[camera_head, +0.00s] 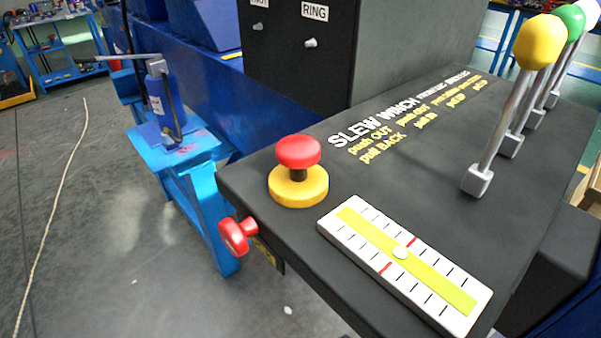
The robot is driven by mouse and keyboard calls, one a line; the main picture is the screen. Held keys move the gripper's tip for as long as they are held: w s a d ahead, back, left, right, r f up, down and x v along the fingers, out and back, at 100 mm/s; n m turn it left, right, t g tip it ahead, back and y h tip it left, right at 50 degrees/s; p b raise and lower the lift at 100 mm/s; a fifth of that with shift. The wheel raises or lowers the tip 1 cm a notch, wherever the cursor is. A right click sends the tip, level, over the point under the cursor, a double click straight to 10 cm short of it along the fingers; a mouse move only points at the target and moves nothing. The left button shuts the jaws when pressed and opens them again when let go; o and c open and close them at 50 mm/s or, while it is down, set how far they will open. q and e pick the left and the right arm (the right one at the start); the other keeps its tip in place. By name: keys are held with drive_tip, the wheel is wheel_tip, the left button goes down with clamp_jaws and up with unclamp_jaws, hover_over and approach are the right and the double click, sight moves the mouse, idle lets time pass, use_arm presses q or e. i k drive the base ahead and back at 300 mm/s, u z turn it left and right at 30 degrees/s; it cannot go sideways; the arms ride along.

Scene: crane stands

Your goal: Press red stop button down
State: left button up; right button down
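The red stop button (298,152) is a mushroom head on a short dark stem. It stands raised above a round yellow base (298,187) near the left corner of the black control panel (390,195). A gap with the dark stem shows between the red head and the yellow base. A second red knob (238,235) sticks out from the panel's front side, below the button. Neither of my grippers shows in the head view, and nothing touches the button.
A white level gauge with a yellow strip (402,262) lies right of the button. Levers with a yellow ball (540,41) and a green ball (567,20) rise at the right. A blue stand (190,170) is at the left. The air above the button is clear.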

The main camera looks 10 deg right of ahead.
sight(298, 153)
drive_tip(key=k, duration=0.5)
drive_tip(key=z, duration=3.4)
drive_tip(key=i, duration=0.35)
drive_tip(key=u, duration=2.65)
